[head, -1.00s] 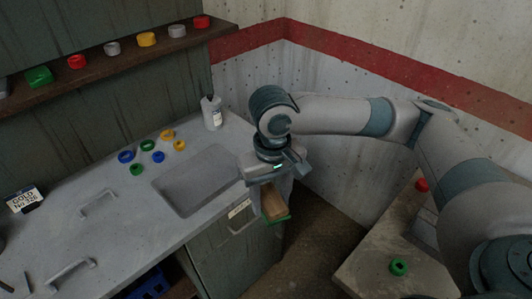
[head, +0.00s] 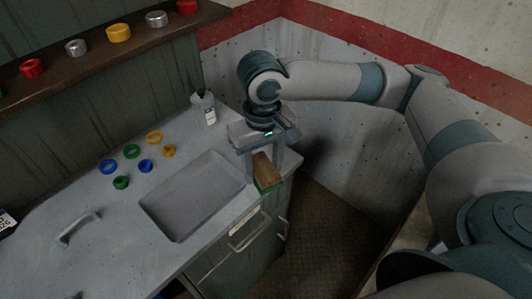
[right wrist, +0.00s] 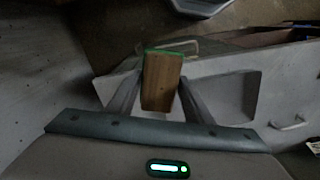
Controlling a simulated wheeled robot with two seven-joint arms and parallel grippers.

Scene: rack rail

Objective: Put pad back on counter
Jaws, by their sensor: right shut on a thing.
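The pad (head: 267,172) is a block with a brown wooden body and a green face at its lower end. My right gripper (head: 264,170) is shut on it and holds it at the right end of the counter (head: 120,215), to the right of the sink. In the right wrist view the pad (right wrist: 162,82) sits between the two fingers, green edge at its far end. I cannot tell whether it touches the counter. My left gripper is not in view.
A recessed sink (head: 195,195) lies left of the pad. Several coloured rings (head: 132,151) lie left of the sink. A white bottle (head: 204,107) stands at the back. A handle (head: 78,230) sits at the counter's left. A shelf (head: 100,50) with more rings is above.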

